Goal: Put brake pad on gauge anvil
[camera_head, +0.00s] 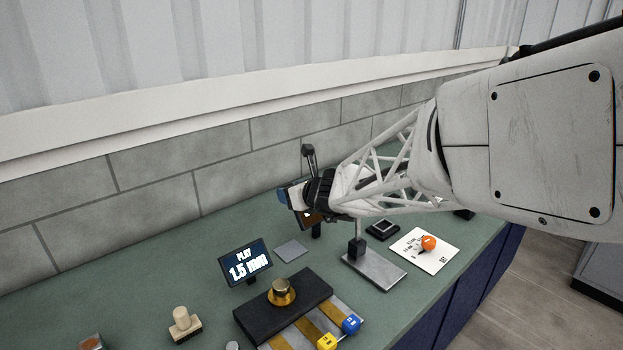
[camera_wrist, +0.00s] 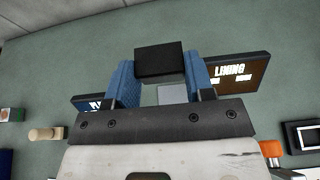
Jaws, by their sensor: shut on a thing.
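My gripper (camera_head: 292,196) is above the back of the green bench, its blue fingers pointing left. In the wrist view the two blue fingers are shut on a black block, the brake pad (camera_wrist: 158,62), held across the fingertips. In the head view the pad is hard to make out beside the fingers. A flat grey square plate (camera_head: 291,250) lies on the bench; a pale square (camera_wrist: 172,94) shows between the fingers. A steel base (camera_head: 375,270) with a black block and thin post stands right of it. I cannot tell which is the gauge anvil.
A "LINING" display (camera_wrist: 235,74) is close to the fingers in the wrist view. A black block with a brass knob (camera_head: 282,290), a brush (camera_head: 185,325) and a white card (camera_head: 425,250) are nearer the front.

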